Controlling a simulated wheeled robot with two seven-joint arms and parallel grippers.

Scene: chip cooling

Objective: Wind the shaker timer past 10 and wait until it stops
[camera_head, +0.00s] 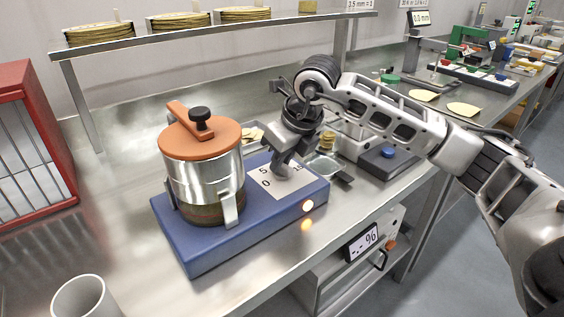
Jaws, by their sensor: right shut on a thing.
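The shaker is a blue base (205,254) with a metal pot (203,180) on it, clamped by side clips and topped with an orange lid (199,138) with a black knob. A light panel (265,192) on the base's right shows printed numbers, with 5 and 0 readable. My right gripper (284,170) points down at this panel and is shut on the timer dial, which its fingers mostly hide. A small lamp (307,205) on the front face glows orange-white. My left gripper is not in view.
A white cup (83,298) stands at the lower left. A red rack (35,135) is at the left. A shelf (200,36) with stacks of round chips runs behind. Small trays and a dark device (388,160) sit right of the shaker. Bare steel table lies in front.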

